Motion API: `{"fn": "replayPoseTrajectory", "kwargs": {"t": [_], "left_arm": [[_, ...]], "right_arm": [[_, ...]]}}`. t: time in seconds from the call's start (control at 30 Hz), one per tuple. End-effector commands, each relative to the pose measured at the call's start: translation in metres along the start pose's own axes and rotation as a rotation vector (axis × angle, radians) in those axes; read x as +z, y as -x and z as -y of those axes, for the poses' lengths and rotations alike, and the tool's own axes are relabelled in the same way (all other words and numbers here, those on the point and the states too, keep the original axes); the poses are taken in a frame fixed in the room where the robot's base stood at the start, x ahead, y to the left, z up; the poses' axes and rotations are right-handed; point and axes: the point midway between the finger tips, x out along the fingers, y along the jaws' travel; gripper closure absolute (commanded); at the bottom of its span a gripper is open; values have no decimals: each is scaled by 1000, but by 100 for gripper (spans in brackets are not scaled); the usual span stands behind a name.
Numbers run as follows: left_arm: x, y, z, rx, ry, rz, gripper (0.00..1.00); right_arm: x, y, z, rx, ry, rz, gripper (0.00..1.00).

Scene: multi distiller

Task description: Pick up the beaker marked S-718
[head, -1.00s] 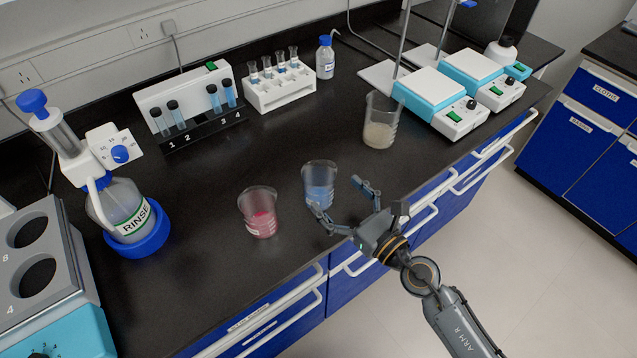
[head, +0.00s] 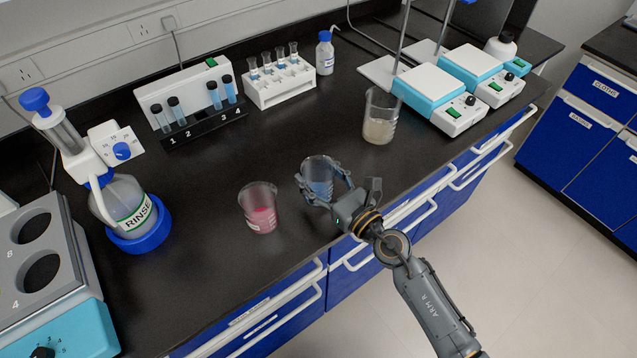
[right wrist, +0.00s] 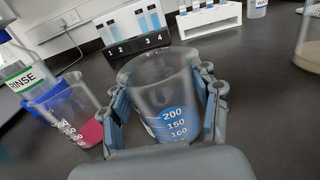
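A clear beaker with blue liquid (head: 318,180) stands upright near the front edge of the black bench. My right gripper (head: 318,182) is around it, a finger on each side. In the right wrist view the blue-liquid beaker (right wrist: 165,100) sits between both finger pads, which appear to press on its walls. Its scale reads 200, 150, 100. A beaker with pink liquid (head: 260,210) stands to its left. A larger beaker with cloudy beige liquid (head: 379,120) stands farther back right. No S-718 marking is legible on any beaker. My left gripper is out of view.
A rinse bottle (head: 128,205) and a grey block with round holes (head: 40,245) are at left. A test tube rack (head: 205,125), a white flask rack (head: 280,92) and a small bottle (head: 325,55) stand behind. Hotplate stirrers (head: 440,100) are at right.

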Motion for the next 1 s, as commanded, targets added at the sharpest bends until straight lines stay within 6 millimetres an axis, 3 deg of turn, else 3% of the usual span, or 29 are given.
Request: {"fn": "replayPoseTrajectory", "kwargs": {"t": [0.03, 0.1, 0.53, 0.8, 1.0], "left_arm": [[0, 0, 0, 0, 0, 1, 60], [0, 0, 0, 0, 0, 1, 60], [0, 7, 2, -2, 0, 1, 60], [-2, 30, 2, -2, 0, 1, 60], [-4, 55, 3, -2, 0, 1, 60]], "right_arm": [[0, 0, 0, 0, 0, 0, 62], [0, 0, 0, 0, 0, 0, 72], [9, 0, 0, 0, 0, 1, 72], [39, 0, 0, -1, -1, 2, 72], [70, 12, -25, 0, -5, 3, 72]]}}
